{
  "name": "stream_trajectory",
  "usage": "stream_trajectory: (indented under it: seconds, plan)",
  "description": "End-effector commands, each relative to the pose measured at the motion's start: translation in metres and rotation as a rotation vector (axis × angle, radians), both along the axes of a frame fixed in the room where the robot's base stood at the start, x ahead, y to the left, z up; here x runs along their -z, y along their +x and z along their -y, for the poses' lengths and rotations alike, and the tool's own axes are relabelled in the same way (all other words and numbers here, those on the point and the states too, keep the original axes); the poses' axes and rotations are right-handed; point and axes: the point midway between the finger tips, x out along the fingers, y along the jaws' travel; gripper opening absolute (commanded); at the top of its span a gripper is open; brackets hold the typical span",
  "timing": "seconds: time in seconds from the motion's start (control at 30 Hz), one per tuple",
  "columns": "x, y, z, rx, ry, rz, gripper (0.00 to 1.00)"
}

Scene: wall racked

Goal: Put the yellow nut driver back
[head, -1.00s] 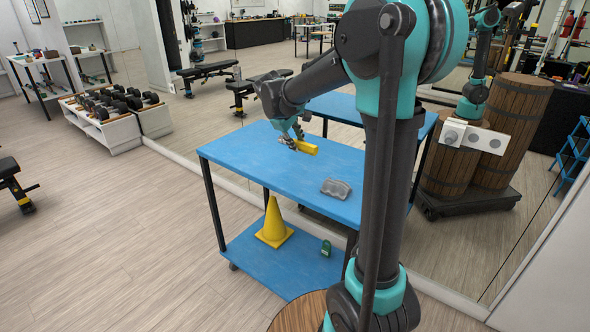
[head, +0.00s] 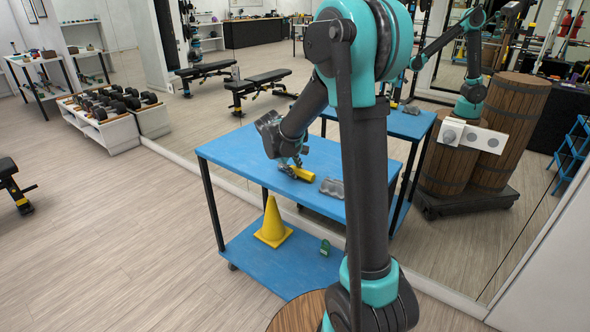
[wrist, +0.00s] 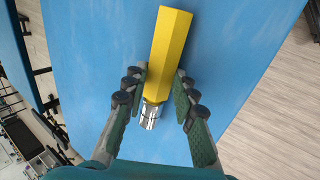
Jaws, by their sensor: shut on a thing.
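The yellow nut driver (head: 302,174) has a faceted yellow handle and a silver socket end. My gripper (head: 289,170) is shut on it over the blue table top. In the wrist view the handle (wrist: 170,45) points away from my gripper (wrist: 160,78), and the silver socket (wrist: 149,113) lies between the two fingers. The fingers flank the driver near where the handle meets the socket. I cannot tell whether the driver touches the table or hangs just above it. No holder for it can be made out clearly.
A grey moulded object (head: 332,187) lies on the blue table (head: 240,153), right of the driver. The lower shelf (head: 262,262) holds a yellow cone (head: 272,225) and a small green item (head: 325,247). A mirror wall stands behind the table. The table's left part is clear.

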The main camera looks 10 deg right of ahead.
Motion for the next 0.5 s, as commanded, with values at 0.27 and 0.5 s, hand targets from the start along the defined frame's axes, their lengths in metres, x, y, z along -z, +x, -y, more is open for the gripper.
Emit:
stream_trajectory:
  seconds: [0.27, 0.5]
  plan:
    - [0.0004, 0.0001, -0.0001, 0.000, 0.000, 0.000, 0.46]
    - [0.0003, 0.0000, -0.0001, 0.000, 0.000, 0.000, 0.47]
